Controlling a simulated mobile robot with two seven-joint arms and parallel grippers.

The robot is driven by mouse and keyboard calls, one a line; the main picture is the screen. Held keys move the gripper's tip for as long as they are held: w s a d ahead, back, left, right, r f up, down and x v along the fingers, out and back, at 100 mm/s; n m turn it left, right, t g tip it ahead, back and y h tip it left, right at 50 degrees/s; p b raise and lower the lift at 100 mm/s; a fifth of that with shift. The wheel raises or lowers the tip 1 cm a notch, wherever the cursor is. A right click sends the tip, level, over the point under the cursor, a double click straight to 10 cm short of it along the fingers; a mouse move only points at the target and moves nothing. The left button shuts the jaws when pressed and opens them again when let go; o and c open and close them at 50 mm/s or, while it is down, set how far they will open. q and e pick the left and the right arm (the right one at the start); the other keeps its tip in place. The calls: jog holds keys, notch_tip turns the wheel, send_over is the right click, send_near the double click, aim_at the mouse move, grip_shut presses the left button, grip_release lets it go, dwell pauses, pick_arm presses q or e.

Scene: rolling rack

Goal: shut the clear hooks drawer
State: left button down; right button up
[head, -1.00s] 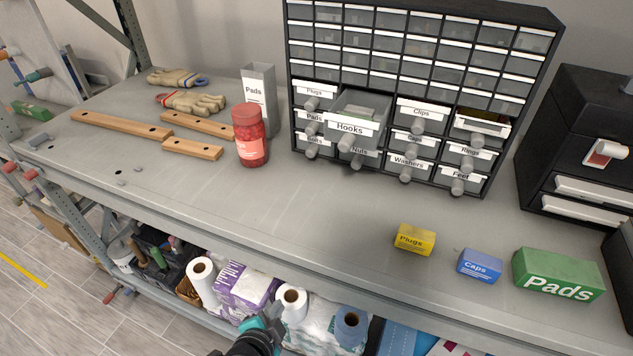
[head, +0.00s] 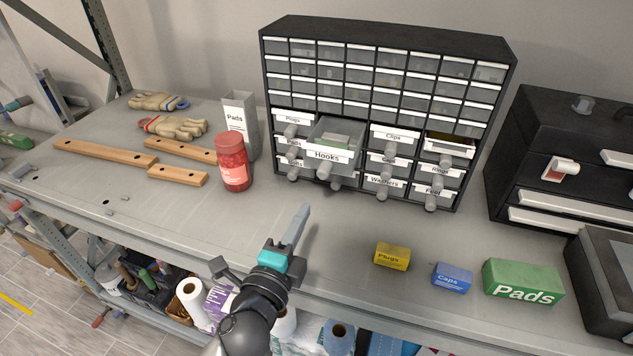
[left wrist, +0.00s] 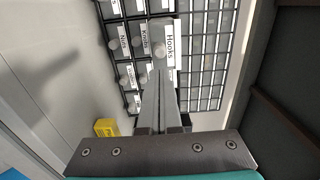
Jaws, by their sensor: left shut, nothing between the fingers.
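The clear hooks drawer (head: 334,142), with a white "Hooks" label and a grey knob, sticks out of the black drawer cabinet (head: 386,32). It holds some pale contents. In the left wrist view its front (left wrist: 168,42) is straight beyond the fingertips. My left gripper (head: 302,212) is above the bench's front part, below and in front of the drawer, apart from it. Its fingers are together and empty, pointing up toward the cabinet; they also show in the left wrist view (left wrist: 160,75). My right gripper is not in view.
Another drawer (head: 450,146) at the cabinet's right is also partly out. A red jar (head: 233,162) and a grey Pads bin (head: 241,120) stand left of the cabinet. Yellow Plugs (head: 392,256), blue Caps (head: 452,277) and green Pads (head: 523,287) boxes lie at the front right. The bench (head: 200,225) is clear between.

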aim_at(322, 176)
pick_arm(q)
jog(key=x, duration=0.7)
jog(key=shift+w+d, duration=0.1)
jog(key=shift+w, duration=0.25)
jog(key=shift+w+d+f, duration=0.1)
jog(key=shift+w+d, duration=0.05)
jog(key=shift+w, duration=0.4)
